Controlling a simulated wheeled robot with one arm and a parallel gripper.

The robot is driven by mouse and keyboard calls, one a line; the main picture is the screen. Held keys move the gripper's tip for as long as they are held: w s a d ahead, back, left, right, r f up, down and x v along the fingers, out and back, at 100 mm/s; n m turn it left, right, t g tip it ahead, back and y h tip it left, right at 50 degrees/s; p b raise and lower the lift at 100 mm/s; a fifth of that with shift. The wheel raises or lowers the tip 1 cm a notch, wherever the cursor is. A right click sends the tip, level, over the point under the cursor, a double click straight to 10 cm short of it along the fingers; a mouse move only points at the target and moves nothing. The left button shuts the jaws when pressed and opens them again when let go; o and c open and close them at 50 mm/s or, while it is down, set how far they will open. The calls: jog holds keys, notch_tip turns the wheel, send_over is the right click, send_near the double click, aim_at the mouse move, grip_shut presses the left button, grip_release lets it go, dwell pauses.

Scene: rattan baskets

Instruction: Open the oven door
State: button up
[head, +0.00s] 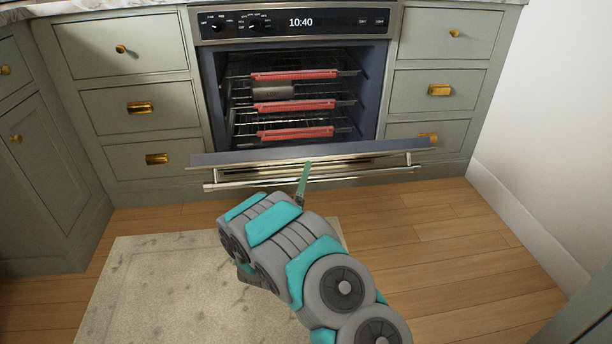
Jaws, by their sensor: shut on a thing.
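The oven (204,95) is built into the cabinets, and its door (230,157) is swung far down, so the inside shows. I see the door almost edge-on, tilted outward. Its long metal handle (255,180) runs across the front of the door. My gripper (304,174) is at the middle of the handle and shut on it. The fingertips are small and partly hidden, so their exact grip is hard to see. My arm reaches up to the handle from the lower right.
Inside the oven are wire racks with red strips (295,106) on their front edges and a dark cylindrical object (273,91). Green drawers (140,125) stand on both sides. A pale rug (160,290) lies on the wood floor (450,260). A white wall (560,130) is at the right.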

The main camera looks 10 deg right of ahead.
jog(key=s+a+f+b, duration=0.3)
jog(key=f+b, duration=0.1)
jog(key=f, duration=0.3)
jog(key=shift+s+a, duration=0.25)
jog(key=shift+s, duration=0.1)
dwell(0.5)
jog(key=shift+f, duration=0.15)
dwell(0.6)
